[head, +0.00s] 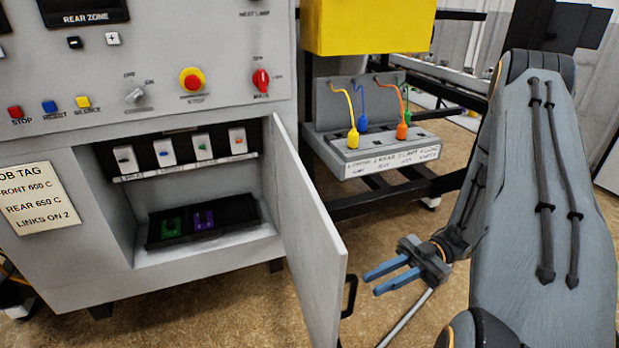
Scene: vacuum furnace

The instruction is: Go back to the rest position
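My gripper (384,276) has two blue fingers that point left. The fingers are apart with a visible gap and nothing between them. It hangs in the air over the floor, to the right of the open cabinet door (313,235). My grey arm fills the right side of the view. The grey furnace control cabinet (60,250) stands on the left, with its lower compartment open.
The door swings out toward me, its black handle (349,296) near my fingers. Inside are several switches (202,147) above a black tray (245,217) with green and purple pieces. A grey connector box (320,140) with coloured leads stands behind. Floor (400,225) shows around my gripper.

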